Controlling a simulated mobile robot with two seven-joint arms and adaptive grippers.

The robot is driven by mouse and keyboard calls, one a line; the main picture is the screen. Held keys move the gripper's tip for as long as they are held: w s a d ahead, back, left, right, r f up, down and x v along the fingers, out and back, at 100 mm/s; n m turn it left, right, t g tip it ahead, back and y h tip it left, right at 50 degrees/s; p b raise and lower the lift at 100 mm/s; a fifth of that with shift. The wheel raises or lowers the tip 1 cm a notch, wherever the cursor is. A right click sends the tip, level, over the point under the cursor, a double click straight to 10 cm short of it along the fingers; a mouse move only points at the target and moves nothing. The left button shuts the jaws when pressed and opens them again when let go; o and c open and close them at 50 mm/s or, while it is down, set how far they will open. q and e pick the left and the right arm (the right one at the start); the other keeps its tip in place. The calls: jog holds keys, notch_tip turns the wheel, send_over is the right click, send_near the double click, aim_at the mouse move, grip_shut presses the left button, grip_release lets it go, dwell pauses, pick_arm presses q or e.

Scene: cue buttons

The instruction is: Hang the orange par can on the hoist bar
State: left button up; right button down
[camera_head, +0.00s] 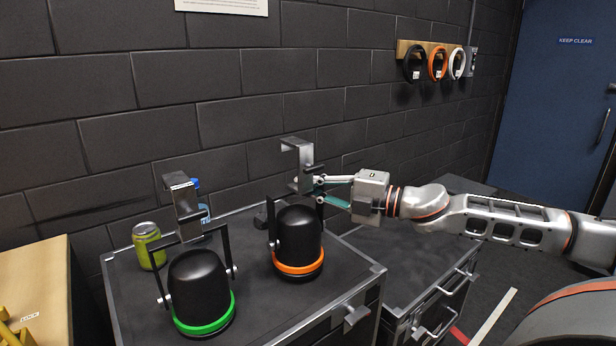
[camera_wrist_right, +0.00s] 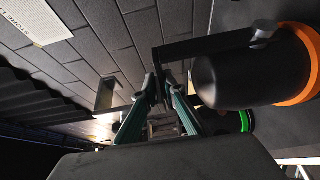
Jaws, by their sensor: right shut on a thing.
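The orange par can (camera_head: 300,235) is a black lamp with an orange ring at its lower rim, a black yoke and a grey hook clamp on top. My right gripper (camera_head: 319,190) is shut on its yoke just below the hook clamp. The can hangs upright at the case top; I cannot tell if it touches. In the right wrist view the orange-ringed can (camera_wrist_right: 245,75) lies to the right of the fingers (camera_wrist_right: 162,92). A green-ringed par can (camera_head: 200,285) stands at left on the case. The hoist bar is not in view. My left gripper is not in view.
A black flight case (camera_head: 130,295) bears the cans, a lime drink can (camera_head: 148,245) and a partly hidden blue-capped bottle (camera_head: 203,212). A lower case (camera_head: 405,285) stands at right. Cable coils (camera_head: 437,64) hang on the dark wall; a blue door (camera_head: 560,90) is beyond.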

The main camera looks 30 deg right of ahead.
jog(key=shift+f, duration=0.45)
jog(key=shift+w+f, duration=0.1)
jog(key=shift+f, duration=0.05)
jog(key=c, duration=2.1)
grip_release()
jog(key=shift+f, duration=0.25)
jog(key=shift+r, duration=0.1)
jog(key=shift+s, duration=0.2)
